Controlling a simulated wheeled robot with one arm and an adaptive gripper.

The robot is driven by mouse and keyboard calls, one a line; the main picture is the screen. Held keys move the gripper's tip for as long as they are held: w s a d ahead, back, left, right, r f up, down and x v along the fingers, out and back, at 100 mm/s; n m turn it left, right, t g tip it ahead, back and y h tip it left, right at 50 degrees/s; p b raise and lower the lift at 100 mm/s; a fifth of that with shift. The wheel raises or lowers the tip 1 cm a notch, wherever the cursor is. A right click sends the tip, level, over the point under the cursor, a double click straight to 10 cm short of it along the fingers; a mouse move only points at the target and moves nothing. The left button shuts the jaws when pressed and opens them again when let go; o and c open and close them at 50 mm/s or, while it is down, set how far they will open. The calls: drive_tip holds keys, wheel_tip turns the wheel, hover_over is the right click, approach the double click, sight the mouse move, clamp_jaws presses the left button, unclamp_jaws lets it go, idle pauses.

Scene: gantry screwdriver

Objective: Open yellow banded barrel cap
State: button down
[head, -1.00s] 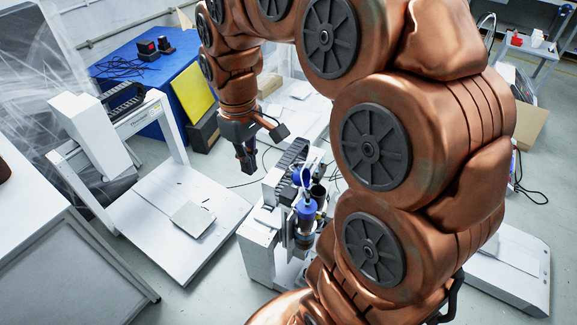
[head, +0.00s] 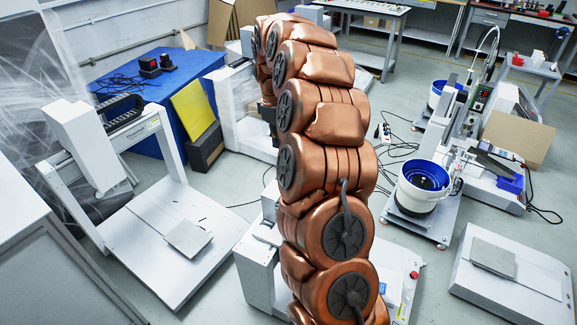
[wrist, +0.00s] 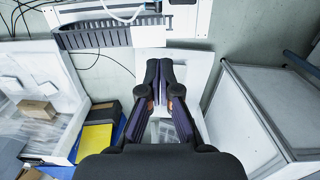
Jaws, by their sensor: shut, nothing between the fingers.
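My gripper (wrist: 160,72) shows in the wrist view with its two dark fingers together and nothing between them. It points down over a pale machine base and the floor. In the head view my copper arm hides most or all of the gripper. I cannot make out a yellow banded barrel or its cap in either view. A white round container with a blue inside (head: 424,178) stands on a low base to the right of my arm. A similar blue and white container (head: 443,92) stands farther back. I see no yellow band on either.
A white gantry frame (head: 172,150) stands at the left. A blue table (head: 170,85) and a yellow panel (head: 193,108) are behind it. A low white base (head: 530,268) lies at the right. Black cables cross the floor. Clear floor (head: 400,245) shows right of my arm.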

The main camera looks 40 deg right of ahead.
drive_tip(key=shift+s+d+f+p, duration=0.25)
drive_tip(key=shift+s+f, duration=0.4)
drive_tip(key=shift+f, duration=0.75)
drive_tip(key=shift+s+d+f+p, duration=0.2)
drive_tip(key=shift+s+d+f, duration=0.3)
drive_tip(key=shift+f, duration=0.9)
drive_tip(key=shift+s+d+f+p, duration=0.2)
drive_tip(key=shift+s+f, duration=0.55)
drive_tip(key=shift+f, duration=0.65)
drive_tip(key=shift+s+d+r+t+y+b, duration=0.25)
drive_tip(key=shift+s+t+b, duration=0.1)
drive_tip(key=shift+s+t, duration=0.1)
drive_tip(key=shift+s+d+r+t+y+b, duration=0.1)
drive_tip(key=shift+s+r+t+y+b, duration=0.1)
drive_tip(key=shift+s+t+b, duration=0.25)
drive_tip(key=shift+s+d+r+t+y+b, duration=0.15)
drive_tip(key=shift+s+d+r+t+b, duration=0.15)
drive_tip(key=shift+t, duration=0.2)
drive_tip(key=shift+a, duration=0.1)
drive_tip(key=shift+w+a+f, duration=0.1)
drive_tip(key=shift+w+a, duration=0.2)
drive_tip(key=shift+w, duration=0.2)
drive_tip(key=w+v, duration=0.1)
drive_tip(key=v, duration=0.8)
drive_tip(key=shift+w+a+r, duration=0.3)
drive_tip(key=shift+w+a, duration=0.2)
drive_tip(key=shift+w, duration=0.2)
